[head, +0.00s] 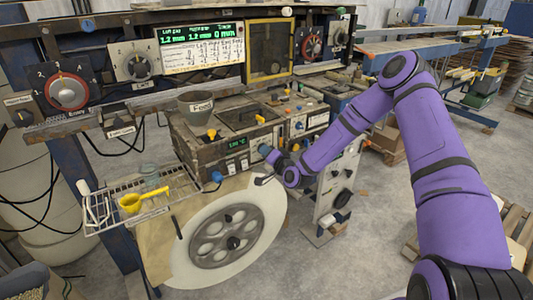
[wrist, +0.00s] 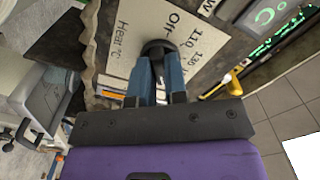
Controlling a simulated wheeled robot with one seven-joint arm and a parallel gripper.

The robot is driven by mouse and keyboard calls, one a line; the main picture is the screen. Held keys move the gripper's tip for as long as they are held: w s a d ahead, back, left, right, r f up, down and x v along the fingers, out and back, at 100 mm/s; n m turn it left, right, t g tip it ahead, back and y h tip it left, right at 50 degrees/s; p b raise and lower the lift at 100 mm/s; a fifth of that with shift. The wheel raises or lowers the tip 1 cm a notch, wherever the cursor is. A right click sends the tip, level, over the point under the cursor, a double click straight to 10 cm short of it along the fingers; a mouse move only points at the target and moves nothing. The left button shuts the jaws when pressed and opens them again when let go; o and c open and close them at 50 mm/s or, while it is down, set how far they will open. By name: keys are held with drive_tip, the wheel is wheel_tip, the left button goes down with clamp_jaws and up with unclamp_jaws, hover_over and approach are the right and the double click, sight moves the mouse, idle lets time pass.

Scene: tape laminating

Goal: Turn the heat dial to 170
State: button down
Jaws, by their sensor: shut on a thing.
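The heat dial (wrist: 156,46) is a round black knob in the wrist view, on a pale scale plate (wrist: 128,40). The plate reads "Heat °C", "Off", 110 and 130; higher marks are hidden or cut off. My gripper (wrist: 157,64) is shut on the dial, one blue finger on each side. Where the dial points is hard to tell. In the head view my gripper (head: 265,150) meets the front of the machine box (head: 205,150) and covers the dial. A green display (head: 236,142) left of it ends in °C; its digits are too small to read.
A grey "Feed" cup (head: 196,108) stands on the box. A wire rack (head: 150,190) with a yellow scoop (head: 140,200) sits at the left. A large roll (head: 230,235) hangs below my gripper. An upper panel (head: 200,45) holds other dials, including a red one (head: 66,92).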

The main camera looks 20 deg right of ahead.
drive_tip(key=shift+f+m, duration=0.1)
drive_tip(key=shift+m, duration=0.4)
drive_tip(key=c, duration=1.1)
unclamp_jaws()
drive_tip(key=shift+c, duration=0.2)
drive_tip(key=v, duration=1.1)
drive_tip(key=shift+w, duration=0.1)
